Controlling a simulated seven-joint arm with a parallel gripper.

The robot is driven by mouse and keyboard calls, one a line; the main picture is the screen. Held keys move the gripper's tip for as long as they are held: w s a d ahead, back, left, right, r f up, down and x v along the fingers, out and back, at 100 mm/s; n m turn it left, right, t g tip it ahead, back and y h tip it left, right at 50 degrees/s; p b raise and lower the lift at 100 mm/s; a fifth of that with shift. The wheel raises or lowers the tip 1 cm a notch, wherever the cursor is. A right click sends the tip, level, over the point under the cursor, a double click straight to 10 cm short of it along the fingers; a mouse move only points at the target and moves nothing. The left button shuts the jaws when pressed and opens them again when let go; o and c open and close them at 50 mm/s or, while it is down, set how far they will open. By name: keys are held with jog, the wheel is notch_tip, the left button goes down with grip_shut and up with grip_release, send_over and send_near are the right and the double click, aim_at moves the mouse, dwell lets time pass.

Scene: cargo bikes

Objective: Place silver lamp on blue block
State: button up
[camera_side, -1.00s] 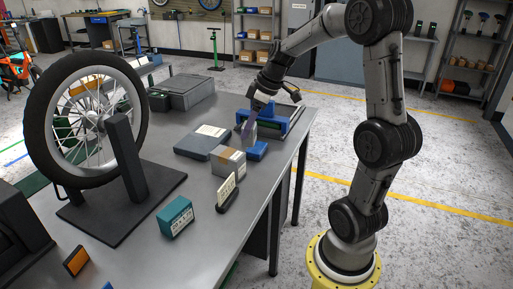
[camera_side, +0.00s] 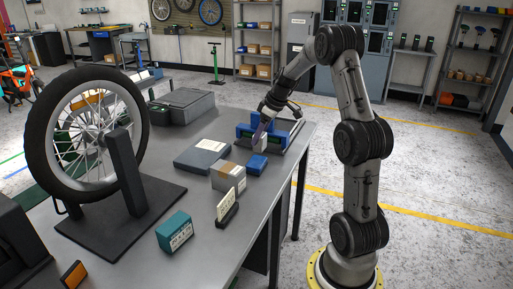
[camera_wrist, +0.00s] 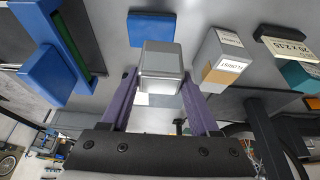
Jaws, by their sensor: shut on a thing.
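My gripper (camera_wrist: 160,92) has purple fingers shut on the silver lamp (camera_wrist: 160,62), a boxy grey piece with a pale lower part. In the side view my gripper (camera_side: 262,134) holds the lamp (camera_side: 262,145) upright near the bench's far right corner. The blue block (camera_side: 257,164) lies flat on the bench, just in front of the lamp in the side view. In the wrist view the block (camera_wrist: 150,26) shows above the lamp, which seems to overlap its lower edge. Its top is bare. I cannot tell how high the lamp is held.
A blue fixture (camera_side: 244,131) with a green bar stands close behind my gripper. A grey box with tan tape (camera_side: 228,178) and a flat grey case (camera_side: 201,156) lie left of the block. A label holder (camera_side: 227,208), teal box (camera_side: 175,232) and wheel stand (camera_side: 120,212) are nearer.

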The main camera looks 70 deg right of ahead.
jog(key=f, duration=0.1)
jog(key=w+d+f, duration=0.2)
jog(key=shift+w+f, duration=0.1)
jog(key=shift+f, duration=1.55)
jog(key=shift+f, duration=0.15)
jog(key=o, duration=1.4)
